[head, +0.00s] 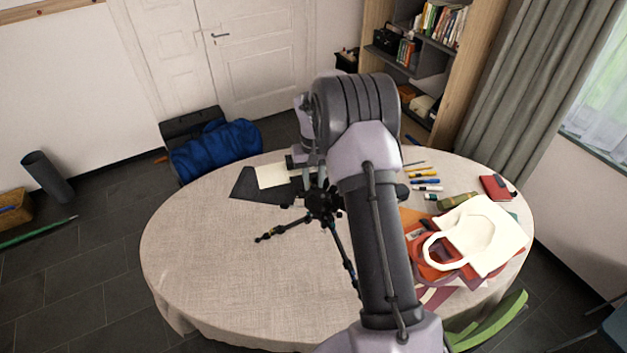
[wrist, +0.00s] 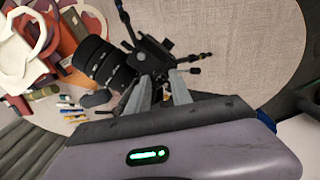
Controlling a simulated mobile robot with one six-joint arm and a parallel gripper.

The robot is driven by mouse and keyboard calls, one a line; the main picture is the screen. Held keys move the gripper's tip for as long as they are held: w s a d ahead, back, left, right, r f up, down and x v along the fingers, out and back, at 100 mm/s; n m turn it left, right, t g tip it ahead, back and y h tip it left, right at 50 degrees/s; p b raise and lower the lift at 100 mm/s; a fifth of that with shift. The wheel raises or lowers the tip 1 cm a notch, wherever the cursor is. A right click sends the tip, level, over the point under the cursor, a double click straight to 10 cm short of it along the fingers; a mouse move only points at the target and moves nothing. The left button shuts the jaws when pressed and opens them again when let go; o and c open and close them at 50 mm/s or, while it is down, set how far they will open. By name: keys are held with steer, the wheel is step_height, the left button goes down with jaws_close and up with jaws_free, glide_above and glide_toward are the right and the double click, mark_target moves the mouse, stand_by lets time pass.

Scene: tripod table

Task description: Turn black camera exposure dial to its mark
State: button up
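The black camera (wrist: 150,52) sits on its black tripod, its ribbed lens (wrist: 100,65) pointing to the left in the wrist view. In the head view the tripod (head: 322,203) stands on the table, and my arm hides most of the camera. My gripper (wrist: 161,78) is at the camera body, with its two grey fingers apart and their tips against or just short of it. The exposure dial and its mark cannot be made out; the fingertips may hide them. Whether the fingers hold the dial cannot be told.
The oval table (head: 215,265) has a beige cloth, with free room at the left and front. A dark sheet with a cream paper (head: 272,175) lies behind the tripod.

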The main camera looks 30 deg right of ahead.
mark_target(314, 185)
step_height(314, 185, up, 18)
steer(key=p, duration=0.1)
steer(key=shift+f+p, duration=0.25)
steer(key=shift+p, duration=0.15)
